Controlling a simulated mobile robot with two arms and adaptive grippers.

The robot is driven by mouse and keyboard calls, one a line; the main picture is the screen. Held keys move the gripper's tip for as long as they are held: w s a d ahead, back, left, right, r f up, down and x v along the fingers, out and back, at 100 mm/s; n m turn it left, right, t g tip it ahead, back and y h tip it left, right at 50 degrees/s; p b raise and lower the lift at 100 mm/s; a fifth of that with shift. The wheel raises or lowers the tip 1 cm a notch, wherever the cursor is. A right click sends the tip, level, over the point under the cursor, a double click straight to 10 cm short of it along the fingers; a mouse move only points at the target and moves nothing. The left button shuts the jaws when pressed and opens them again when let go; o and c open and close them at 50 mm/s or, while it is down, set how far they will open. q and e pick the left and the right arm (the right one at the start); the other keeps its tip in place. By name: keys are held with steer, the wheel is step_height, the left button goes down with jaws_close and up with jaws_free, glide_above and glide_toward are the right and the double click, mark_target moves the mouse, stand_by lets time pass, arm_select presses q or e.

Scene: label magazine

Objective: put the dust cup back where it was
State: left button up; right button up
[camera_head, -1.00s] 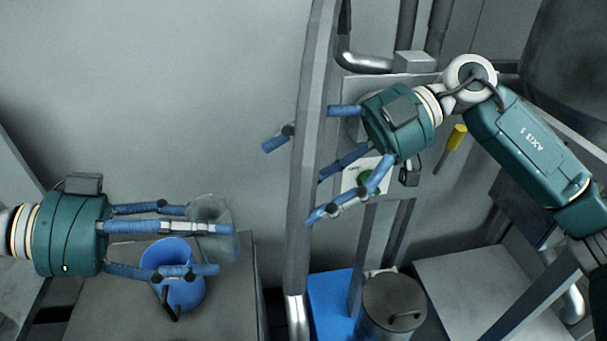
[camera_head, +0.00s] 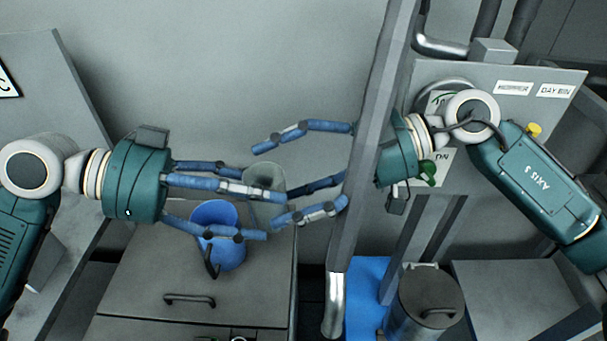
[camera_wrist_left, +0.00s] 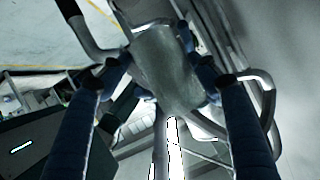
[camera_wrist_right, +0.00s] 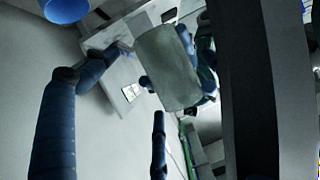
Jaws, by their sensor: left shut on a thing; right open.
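The dust cup, a translucent grey-green cup (camera_head: 264,177), is held in the air at the fingertips of my left gripper (camera_head: 262,203), which is shut on it. In the left wrist view the cup (camera_wrist_left: 165,72) sits between the blue fingers. My right gripper (camera_head: 270,186) is open, its fingers pointing left and spread above and below the cup. In the right wrist view the cup (camera_wrist_right: 168,68) is in front of the spread fingers. Whether any right finger touches it I cannot tell. The grey post hides part of the right gripper.
A slanted grey post (camera_head: 372,130) stands in front of my right gripper's palm. A blue jug (camera_head: 222,258) with a dark handle rests on a grey cabinet (camera_head: 140,260) below the cup. A lidded metal canister (camera_head: 428,305) and a blue box (camera_head: 368,285) stand lower right. A labelled panel (camera_head: 480,85) is behind.

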steer(key=c, duration=1.3)
arm_select(q)
steer(key=o, duration=1.2)
arm_select(e)
steer(key=shift+c, duration=0.5)
arm_select(q)
steer(key=shift+o, duration=0.2)
